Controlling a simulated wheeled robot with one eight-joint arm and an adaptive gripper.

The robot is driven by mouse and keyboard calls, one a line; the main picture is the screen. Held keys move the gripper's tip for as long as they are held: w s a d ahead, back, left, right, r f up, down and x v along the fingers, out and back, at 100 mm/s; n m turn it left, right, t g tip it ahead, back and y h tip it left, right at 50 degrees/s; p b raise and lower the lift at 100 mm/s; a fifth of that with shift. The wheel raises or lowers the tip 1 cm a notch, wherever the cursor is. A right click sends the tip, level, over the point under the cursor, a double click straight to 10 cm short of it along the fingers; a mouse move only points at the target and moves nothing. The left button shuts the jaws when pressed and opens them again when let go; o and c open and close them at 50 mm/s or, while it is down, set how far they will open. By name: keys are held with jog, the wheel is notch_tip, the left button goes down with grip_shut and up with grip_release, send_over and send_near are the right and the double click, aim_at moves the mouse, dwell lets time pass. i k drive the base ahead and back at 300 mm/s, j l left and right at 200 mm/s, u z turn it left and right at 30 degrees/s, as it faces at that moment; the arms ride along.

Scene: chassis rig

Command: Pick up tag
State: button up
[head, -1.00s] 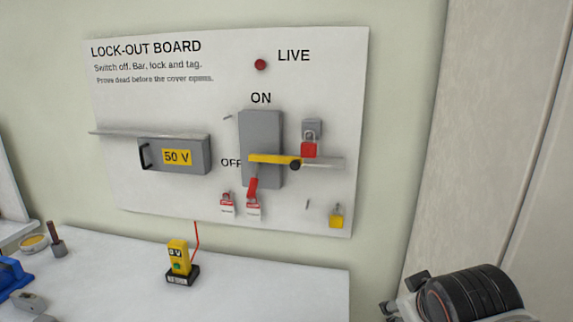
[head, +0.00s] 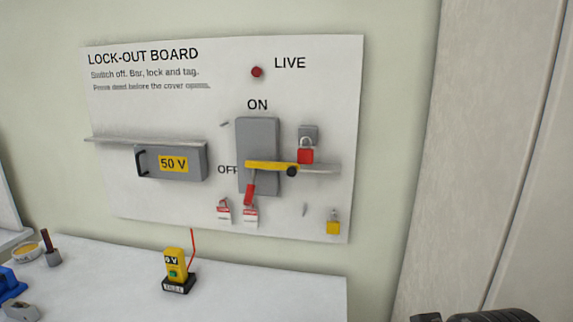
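Two red-and-white tags hang side by side low on the lock-out board (head: 120,120): a left tag (head: 224,212) and a right tag (head: 250,216). The right tag is just below the red switch handle (head: 249,194), which points down. A yellow bar (head: 270,166) lies across the grey switch box (head: 257,130). A red padlock (head: 305,154) hangs at the bar's right side. A dark part of my arm (head: 475,317) shows at the bottom right edge, well away from the tags. My gripper's fingertips cannot be made out.
A yellow padlock (head: 333,226) hangs at the board's lower right. A grey cover marked 50 V (head: 192,163) is under a ledge at left. A yellow tester (head: 175,263) with a red lead stands on the white bench (head: 260,292). Small tools lie at the bench's left.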

aim_at(224, 216)
jog(key=k+j+z, duration=0.1)
jog(key=j, duration=0.35)
jog(key=k+j, duration=0.1)
jog(key=j, duration=0.3)
jog(key=k+j+z, duration=0.15)
jog(key=j, duration=0.3)
jog(key=i+j, duration=0.2)
jog(key=j, duration=0.15)
jog(key=i+j+z, duration=0.15)
jog(key=j, duration=0.25)
jog(key=k+j+u, duration=0.1)
jog(key=i+l+z, duration=0.1)
